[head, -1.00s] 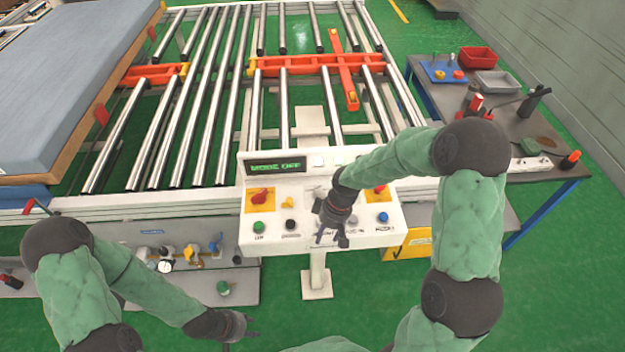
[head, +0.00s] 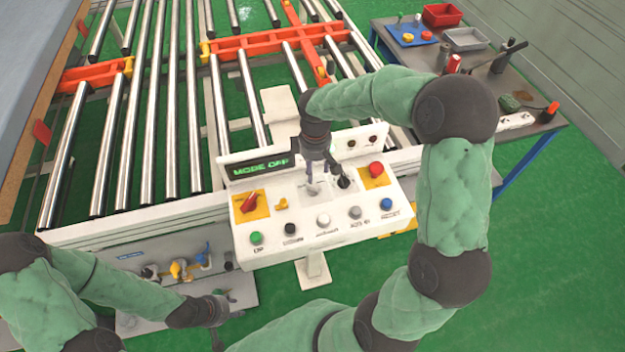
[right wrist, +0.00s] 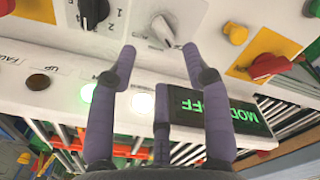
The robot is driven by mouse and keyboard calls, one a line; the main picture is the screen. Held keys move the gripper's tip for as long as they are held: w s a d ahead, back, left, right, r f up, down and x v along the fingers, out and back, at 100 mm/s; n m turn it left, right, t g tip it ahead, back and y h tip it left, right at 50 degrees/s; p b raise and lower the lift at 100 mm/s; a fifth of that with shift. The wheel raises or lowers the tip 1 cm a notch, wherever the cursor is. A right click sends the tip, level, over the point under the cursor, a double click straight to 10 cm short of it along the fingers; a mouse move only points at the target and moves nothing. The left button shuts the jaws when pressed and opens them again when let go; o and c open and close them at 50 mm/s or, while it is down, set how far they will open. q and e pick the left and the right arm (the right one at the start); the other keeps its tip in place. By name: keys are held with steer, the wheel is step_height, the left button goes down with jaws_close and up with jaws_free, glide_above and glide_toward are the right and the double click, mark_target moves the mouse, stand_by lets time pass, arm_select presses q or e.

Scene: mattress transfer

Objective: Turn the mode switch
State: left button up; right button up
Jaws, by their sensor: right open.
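The white control panel (head: 290,235) carries a display (head: 258,167) reading "MODE OFF". A pale grey rotary knob (head: 311,189) sits in its upper middle, and a black knob (head: 344,182) is just to its right. I cannot read a label naming the mode switch. My right gripper (head: 327,172) is open and empty, pointing down over these knobs. In the right wrist view its fingertips (right wrist: 158,52) are on either side of the grey knob's line (right wrist: 163,30), seemingly apart from it. My left gripper (head: 226,308) hangs low, left of the panel's stand; its opening is unclear.
A red switch (head: 250,202) on a yellow plate and a red mushroom button (head: 376,169) flank the knobs. Several push buttons line the front edge, including a green one (head: 256,238). The roller conveyor (head: 160,120) lies behind; a side table (head: 470,70) holds trays.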

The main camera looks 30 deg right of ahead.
mark_target(313, 187)
step_height(313, 187, down, 7)
steer(key=shift+w+f+b, duration=0.1)
steer(key=shift+f+b, duration=0.1)
steer(key=shift+b, duration=0.25)
jaws_close()
